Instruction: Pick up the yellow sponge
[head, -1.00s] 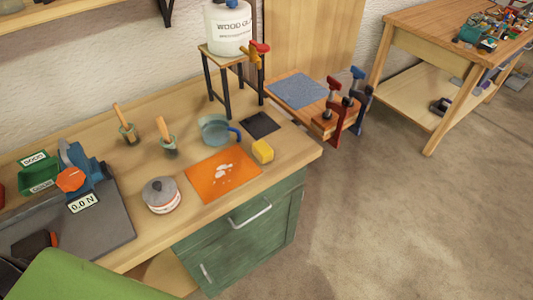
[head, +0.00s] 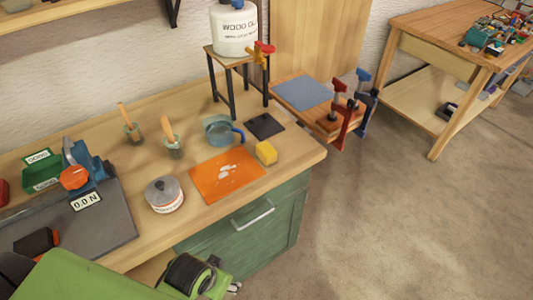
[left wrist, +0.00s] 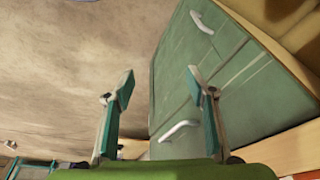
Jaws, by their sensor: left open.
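The yellow sponge (head: 265,153) lies on the wooden workbench, just right of the orange mat (head: 208,188) and near the bench's right end. My left gripper (head: 226,275) is at the bottom of the head view, in front of the bench and well apart from the sponge. In the left wrist view my left gripper (left wrist: 161,86) shows two spread fingers with nothing between them. The green cabinet front is beyond them; the sponge does not show there. My right gripper is not in view.
A blue-handled clear jug (head: 219,130) and a dark square pad (head: 264,126) are behind the sponge. A lidded tin (head: 163,195) stands left of the mat. A stand (head: 233,66) holds a wood glue container. The green cabinet (head: 254,232) is below the benchtop. The floor at right is clear.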

